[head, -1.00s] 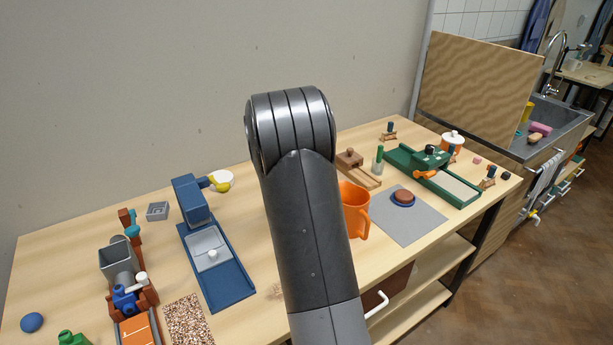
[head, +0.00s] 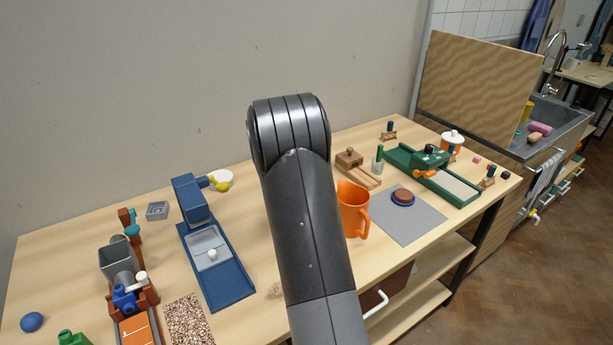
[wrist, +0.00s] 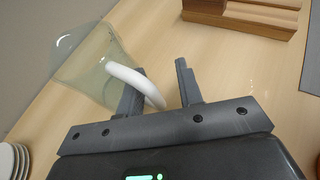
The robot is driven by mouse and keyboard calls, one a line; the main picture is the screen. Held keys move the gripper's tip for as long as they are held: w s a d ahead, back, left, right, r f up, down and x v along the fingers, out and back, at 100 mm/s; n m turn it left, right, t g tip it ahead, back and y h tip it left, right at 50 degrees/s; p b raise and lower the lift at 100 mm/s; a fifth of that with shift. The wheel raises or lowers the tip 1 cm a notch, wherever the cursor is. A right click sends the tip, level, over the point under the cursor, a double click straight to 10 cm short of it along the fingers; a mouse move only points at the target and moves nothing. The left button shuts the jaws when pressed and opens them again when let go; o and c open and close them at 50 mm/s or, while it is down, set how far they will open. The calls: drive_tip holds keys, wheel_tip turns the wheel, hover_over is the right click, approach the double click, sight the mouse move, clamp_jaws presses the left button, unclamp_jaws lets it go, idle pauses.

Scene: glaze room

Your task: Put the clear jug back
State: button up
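The clear jug (wrist: 80,62) shows in the wrist view at upper left, greenish and see-through, with a white handle (wrist: 125,76). It appears tilted in that view, over pale wood; I cannot tell how it rests. My gripper (wrist: 160,80) is open, with a gap between its two fingers. In the head view my arm hides the gripper and the clear jug.
An orange jug (head: 354,212) stands just right of my arm, by a grey mat (head: 408,222) with a round brown item on a blue dish. A blue machine (head: 222,270) stands left. White plates (wrist: 12,160) and a wooden block (wrist: 245,14) show in the wrist view.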

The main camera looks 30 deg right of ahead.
drive_tip(key=shift+r, duration=0.2)
drive_tip(key=s+a+r+m+g+y, duration=0.1)
drive_tip(key=s+a+r+m, duration=0.4)
drive_tip(key=s, duration=0.3)
drive_tip(key=s+a+r+m+g, duration=0.2)
drive_tip(key=s+a+r+m, duration=0.3)
drive_tip(key=s, duration=0.2)
drive_tip(key=s+a+r+m+g+y, duration=0.1)
drive_tip(key=s+a+r+m, duration=0.35)
drive_tip(key=s, duration=0.35)
drive_tip(key=s+a+r+m+t+y, duration=0.1)
drive_tip(key=s+a+r+m+y, duration=0.2)
drive_tip(key=s+a+m+y, duration=0.5)
drive_tip(key=s+a+m, duration=0.3)
drive_tip(key=s+a, duration=0.3)
drive_tip(key=a, duration=0.4)
drive_tip(key=shift+s+t+y, duration=0.3)
drive_tip(key=shift+y, duration=0.1)
